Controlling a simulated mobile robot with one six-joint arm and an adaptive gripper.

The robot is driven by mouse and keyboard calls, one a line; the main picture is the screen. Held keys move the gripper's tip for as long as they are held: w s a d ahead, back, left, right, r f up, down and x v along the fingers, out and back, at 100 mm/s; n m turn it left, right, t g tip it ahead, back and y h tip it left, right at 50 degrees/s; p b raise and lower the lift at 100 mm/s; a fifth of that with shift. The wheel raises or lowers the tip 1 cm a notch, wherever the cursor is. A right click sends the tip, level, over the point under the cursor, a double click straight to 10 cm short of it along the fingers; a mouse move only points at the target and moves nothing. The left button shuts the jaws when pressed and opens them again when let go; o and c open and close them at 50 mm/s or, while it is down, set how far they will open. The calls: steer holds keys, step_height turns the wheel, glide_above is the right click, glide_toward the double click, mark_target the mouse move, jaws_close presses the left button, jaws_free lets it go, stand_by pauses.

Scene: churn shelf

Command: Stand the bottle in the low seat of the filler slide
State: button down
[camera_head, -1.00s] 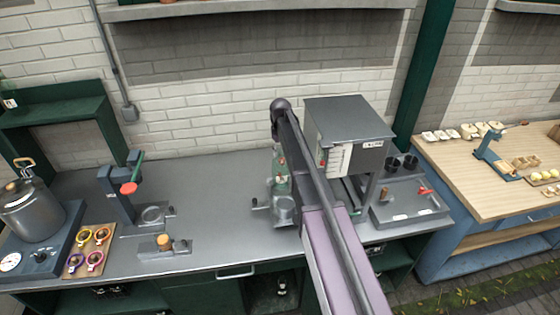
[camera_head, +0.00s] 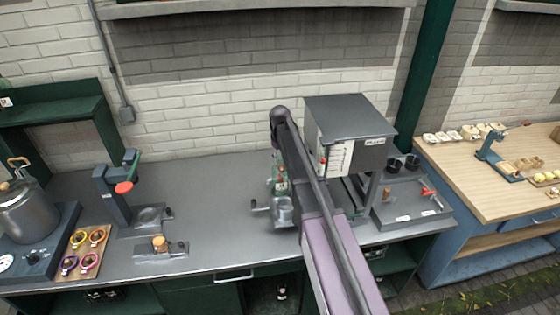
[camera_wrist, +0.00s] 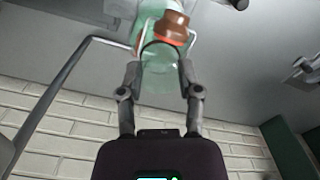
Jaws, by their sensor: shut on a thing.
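The bottle (camera_head: 281,182) is greenish glass with an orange-brown top, seen beside my arm in the head view. In the head view the fingers are largely hidden by my arm. The filler slide's grey seat (camera_head: 285,214) is just in front of the bottle, with a small crank at its left. I cannot tell whether the bottle touches the seat. My arm covers part of the slide.
The filler housing (camera_head: 348,120) stands on posts close to the right of my arm. A grey tray (camera_head: 405,215) with black cups is farther right. The capping stand (camera_head: 118,200) is on the left.

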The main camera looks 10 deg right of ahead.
steer(key=shift+f, duration=0.15)
steer(key=shift+c, duration=1.4)
jaws_free()
steer(key=shift+r, duration=0.2)
step_height(320, 180, up, 12)
steer(key=p, duration=1.2)
steer(key=shift+s, duration=0.15)
steer(key=s+m, duration=0.4)
steer(key=s, duration=2.8)
steer(key=shift+d, duration=0.2)
